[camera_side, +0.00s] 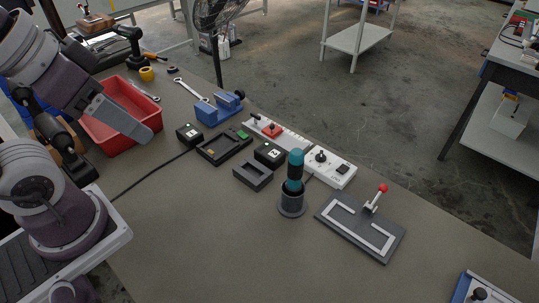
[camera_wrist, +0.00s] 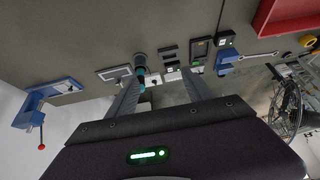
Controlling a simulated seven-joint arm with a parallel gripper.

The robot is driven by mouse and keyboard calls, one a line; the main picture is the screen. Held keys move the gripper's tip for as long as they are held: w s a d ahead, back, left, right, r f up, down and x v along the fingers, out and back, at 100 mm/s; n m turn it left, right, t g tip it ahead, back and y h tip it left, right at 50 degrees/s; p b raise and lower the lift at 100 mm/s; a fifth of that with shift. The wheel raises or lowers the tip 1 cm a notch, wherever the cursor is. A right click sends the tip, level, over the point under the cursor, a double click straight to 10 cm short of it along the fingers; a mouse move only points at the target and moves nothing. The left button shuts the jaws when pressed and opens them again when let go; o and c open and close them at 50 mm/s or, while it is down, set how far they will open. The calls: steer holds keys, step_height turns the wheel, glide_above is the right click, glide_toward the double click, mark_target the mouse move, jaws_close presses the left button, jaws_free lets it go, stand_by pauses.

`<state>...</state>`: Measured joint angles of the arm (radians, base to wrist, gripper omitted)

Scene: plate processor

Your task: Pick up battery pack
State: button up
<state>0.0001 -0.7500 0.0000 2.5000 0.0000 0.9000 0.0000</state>
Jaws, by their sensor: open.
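Two small black boxes with white labels look like battery packs. One (camera_side: 270,153) stands right of the dark tray-like fixture with a green part (camera_side: 222,147), and the other (camera_side: 189,134) stands left of it with a cable nearby. I cannot tell which is the task's pack. In the wrist view a labelled black box (camera_wrist: 223,39) shows near the top, right of the fixture (camera_wrist: 199,49). My gripper (camera_side: 146,136) hangs at the left over the red bin's front edge. In the wrist view its fingers (camera_wrist: 161,75) are apart with nothing gripped.
A red bin (camera_side: 98,139) lies under my arm. A blue vise (camera_side: 219,108), teal-handled tool in a round holder (camera_side: 294,184), low dark frame (camera_side: 253,175), white switch box (camera_side: 328,167) and clamp plate (camera_side: 361,224) stand around. The front middle of the table is clear.

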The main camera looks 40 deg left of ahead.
steer(key=m+g, duration=0.6)
steer(key=m, duration=1.2)
glide_above(270, 150)
step_height(270, 150, down, 29)
steer(key=shift+r, duration=0.1)
step_height(270, 150, down, 7)
steer(key=shift+s+f, duration=0.1)
steer(key=shift+f, duration=0.05)
jaws_close()
